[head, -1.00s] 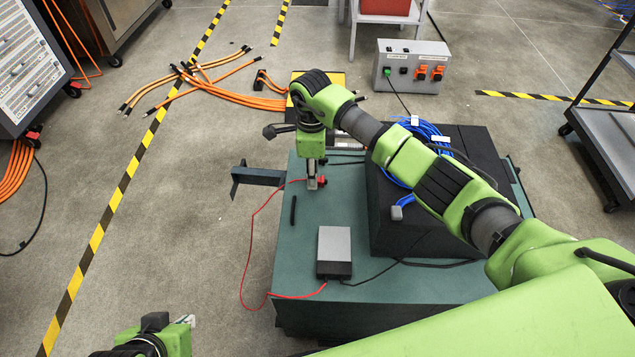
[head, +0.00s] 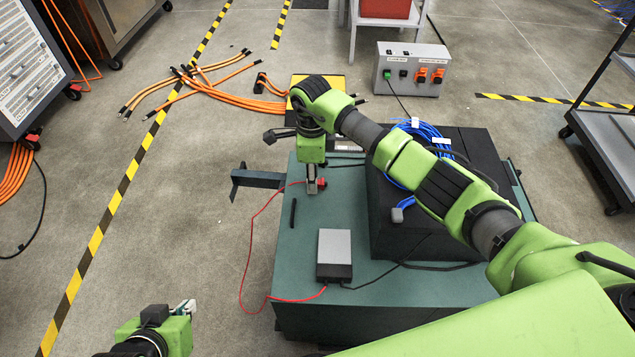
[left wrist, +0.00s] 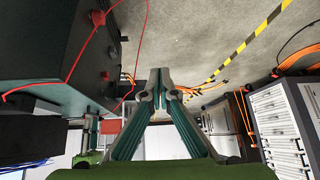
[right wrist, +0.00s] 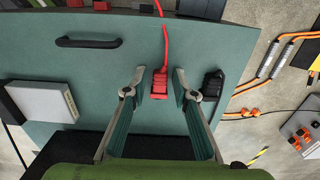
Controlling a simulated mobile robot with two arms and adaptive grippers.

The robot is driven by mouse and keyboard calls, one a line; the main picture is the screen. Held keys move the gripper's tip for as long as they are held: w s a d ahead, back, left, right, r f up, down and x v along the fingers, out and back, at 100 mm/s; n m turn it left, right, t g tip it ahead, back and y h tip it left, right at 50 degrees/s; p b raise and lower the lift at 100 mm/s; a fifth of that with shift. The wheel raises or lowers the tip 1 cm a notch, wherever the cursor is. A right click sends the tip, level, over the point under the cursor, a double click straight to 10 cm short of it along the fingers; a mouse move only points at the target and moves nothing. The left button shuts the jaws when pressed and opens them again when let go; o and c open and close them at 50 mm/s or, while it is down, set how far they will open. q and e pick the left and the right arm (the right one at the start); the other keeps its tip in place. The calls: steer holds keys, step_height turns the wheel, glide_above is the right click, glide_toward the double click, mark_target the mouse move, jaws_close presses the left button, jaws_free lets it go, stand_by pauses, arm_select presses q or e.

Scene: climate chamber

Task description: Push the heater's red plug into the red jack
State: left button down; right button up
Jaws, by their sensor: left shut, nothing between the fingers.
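The red plug (right wrist: 159,84) lies on the green top of the cabinet (right wrist: 110,60), with its red cable running away from it. My right gripper (right wrist: 159,78) is open, with one finger on each side of the plug and a small gap to each. In the head view the right gripper (head: 312,188) points down at the cabinet top, and the plug (head: 321,183) shows beside its fingers. My left gripper (left wrist: 161,75) is shut and empty. In the head view it (head: 187,306) is low at the left, over the floor. I cannot make out the red jack for certain.
A grey and black box (head: 334,252) on the cabinet top joins the red cable. A black handle (right wrist: 88,42) and a black connector (right wrist: 213,84) are near the plug. A large black block (head: 430,225) with blue cable stands to the right.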

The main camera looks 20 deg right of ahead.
arm_select(q)
steer(key=shift+s+f, duration=0.1)
steer(key=shift+s, duration=0.05)
arm_select(e)
jaws_close()
steer(key=shift+r+p, duration=0.55)
steer(key=shift+r, duration=0.2)
steer(key=shift+r+p, duration=0.45)
steer(key=shift+r, duration=0.1)
steer(key=shift+r+p, duration=0.6)
steer(key=shift+r, duration=0.25)
arm_select(q)
steer(key=s+a+f+g+y, duration=0.1)
steer(key=s+a+g, duration=0.1)
steer(key=s, duration=0.4)
steer(key=shift+s+f+g, duration=0.2)
steer(key=shift+s+g, duration=0.2)
steer(key=shift+g, duration=0.5)
arm_select(e)
steer(key=shift+r, duration=0.35)
arm_select(q)
steer(key=shift+a, duration=0.1)
